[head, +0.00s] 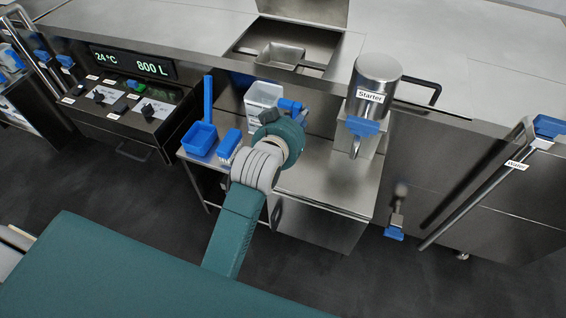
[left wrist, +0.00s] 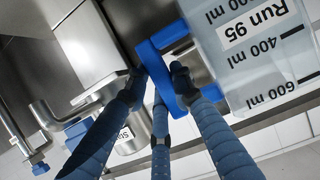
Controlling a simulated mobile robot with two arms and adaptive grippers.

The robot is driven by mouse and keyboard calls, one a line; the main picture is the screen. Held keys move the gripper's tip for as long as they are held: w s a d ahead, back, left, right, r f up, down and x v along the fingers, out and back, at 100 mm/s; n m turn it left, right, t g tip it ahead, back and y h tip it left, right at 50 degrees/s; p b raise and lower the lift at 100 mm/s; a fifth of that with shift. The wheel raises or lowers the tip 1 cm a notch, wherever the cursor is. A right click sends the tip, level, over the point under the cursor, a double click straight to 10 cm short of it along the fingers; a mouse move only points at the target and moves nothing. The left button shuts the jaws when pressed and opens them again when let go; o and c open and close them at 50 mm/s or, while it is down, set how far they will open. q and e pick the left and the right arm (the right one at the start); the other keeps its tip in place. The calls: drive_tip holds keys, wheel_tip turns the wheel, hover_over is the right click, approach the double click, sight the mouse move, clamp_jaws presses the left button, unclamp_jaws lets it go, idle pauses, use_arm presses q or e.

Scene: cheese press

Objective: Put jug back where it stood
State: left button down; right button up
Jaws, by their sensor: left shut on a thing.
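The jug is a clear measuring vessel with a blue handle. In the head view the jug (head: 262,97) is upright at the back of the steel side table (head: 335,185), beside the blue tools. In the left wrist view the jug (left wrist: 262,45) fills the right side, with "Run 95" and ml marks. My left gripper (left wrist: 158,92) has its dark blue fingers closed around the jug's blue handle (left wrist: 150,62). In the head view my wrist hides most of the gripper and the jug's lower part. I cannot tell whether the jug's base touches the table. My right gripper is in neither view.
A blue tub (head: 200,140) and a blue brush (head: 229,145) lie left of the jug. The steel Starter can (head: 376,80) stands to its right, with a blue-handled tap below. The table's front right is clear. The vat wall (head: 430,150) rises behind.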

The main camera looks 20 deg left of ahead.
use_arm(q)
wheel_tip(320, 180, down, 5)
drive_tip(key=shift+s+a+f, duration=0.1)
drive_tip(key=shift+f, duration=0.1)
wheel_tip(320, 180, down, 11)
drive_tip(key=shift+f+b, duration=0.1)
drive_tip(key=shift+b, duration=0.3)
drive_tip(key=shift+f, duration=0.5)
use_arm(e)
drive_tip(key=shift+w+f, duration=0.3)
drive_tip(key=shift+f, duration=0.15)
use_arm(q)
drive_tip(key=c, duration=1.5)
unclamp_jaws()
drive_tip(key=shift+f, duration=0.1)
